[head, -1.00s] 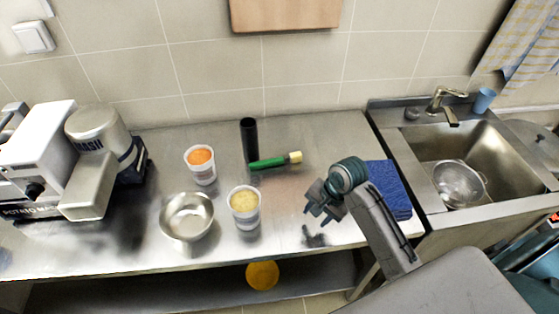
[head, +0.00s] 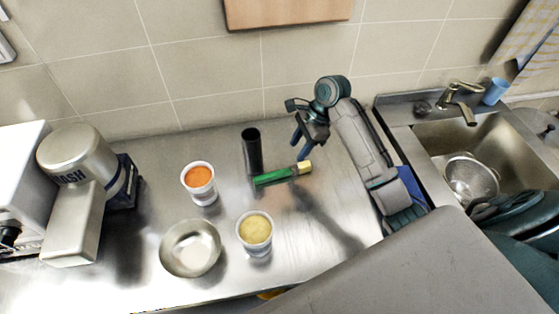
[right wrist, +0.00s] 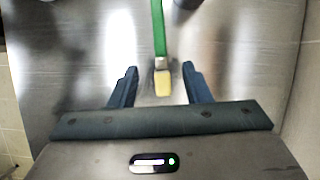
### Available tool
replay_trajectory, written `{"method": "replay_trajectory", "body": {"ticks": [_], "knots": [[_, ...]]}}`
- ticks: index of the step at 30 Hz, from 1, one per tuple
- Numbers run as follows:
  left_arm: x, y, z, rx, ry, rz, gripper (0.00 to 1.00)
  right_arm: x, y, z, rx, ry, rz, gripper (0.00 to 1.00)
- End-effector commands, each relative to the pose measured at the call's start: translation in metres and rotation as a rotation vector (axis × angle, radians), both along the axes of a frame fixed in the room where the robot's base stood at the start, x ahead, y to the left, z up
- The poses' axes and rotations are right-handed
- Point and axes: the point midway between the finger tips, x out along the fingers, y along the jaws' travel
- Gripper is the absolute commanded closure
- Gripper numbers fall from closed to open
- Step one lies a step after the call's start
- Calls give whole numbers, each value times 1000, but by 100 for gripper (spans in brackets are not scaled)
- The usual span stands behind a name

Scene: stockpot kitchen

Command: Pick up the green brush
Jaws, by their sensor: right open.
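The green brush (head: 280,176) lies on the steel counter, its green handle to the left and its pale yellow bristle end to the right. In the right wrist view the brush (right wrist: 159,36) points toward me, with its bristle end between the fingertips. My right gripper (head: 299,148) is open at the bristle end of the brush, and it also shows in the right wrist view (right wrist: 159,70). Its two fingers stand apart on either side of the bristles, with gaps on both sides. Its exact height above the counter is hard to tell. My left gripper is not in view.
A black cylinder (head: 252,152) stands right behind the brush handle. A cup with orange content (head: 199,181), a cup with yellow content (head: 255,231) and a metal bowl (head: 191,248) stand in front and left. A blue cloth (head: 411,186) lies behind my right arm, beside the sink (head: 443,138).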

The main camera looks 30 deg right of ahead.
Motion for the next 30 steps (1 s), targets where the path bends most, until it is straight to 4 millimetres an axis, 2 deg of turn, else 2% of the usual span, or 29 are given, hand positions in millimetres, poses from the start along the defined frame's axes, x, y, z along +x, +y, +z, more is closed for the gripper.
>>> {"method": "replay_trajectory", "body": {"ticks": [4,9,13,17,20,24,30], "knots": [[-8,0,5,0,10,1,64,0,9,-19,4,7,-2,56],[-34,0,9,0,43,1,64,2,18,-42,4,5,-2,56],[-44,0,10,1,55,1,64,3,21,-50,2,3,-1,56],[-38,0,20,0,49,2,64,5,28,-61,3,7,-1,56],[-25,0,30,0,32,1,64,9,34,-75,3,5,-1,56],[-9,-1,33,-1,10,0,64,10,40,-92,2,3,-1,56],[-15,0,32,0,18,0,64,10,40,-98,-1,1,-1,56]]}}
